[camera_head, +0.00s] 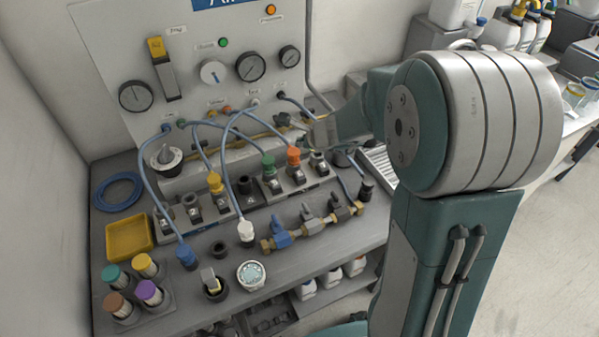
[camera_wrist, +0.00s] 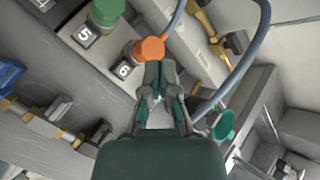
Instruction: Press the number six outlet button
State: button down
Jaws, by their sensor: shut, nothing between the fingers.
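The number six outlet shows in the wrist view as a white square marked 6 (camera_wrist: 124,69) beside an orange connector (camera_wrist: 149,50). The orange connector also shows in the head view (camera_head: 293,156), in the row of outlets on the bench. My gripper (camera_wrist: 158,68) is shut and empty. In the wrist view its fingertips lie just below the orange connector and right of the 6 square; I cannot tell whether they touch. The number five square (camera_wrist: 86,36) and its green connector (camera_wrist: 107,10) are to the left.
Blue hoses rise from the connectors to the gauge panel (camera_head: 210,95). A brass manifold with valves (camera_head: 310,226) lies in front of the outlet row. A yellow tray (camera_head: 130,237) and capped filters (camera_head: 148,292) stand at the left. One hose (camera_wrist: 240,70) curves close right of my gripper.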

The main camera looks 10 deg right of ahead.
aim_at(296, 166)
jog(key=shift+f, duration=4.4)
jog(key=shift+f, duration=0.3)
jog(key=shift+f, duration=0.45)
jog(key=shift+r, duration=0.85)
jog(key=shift+r, duration=2.55)
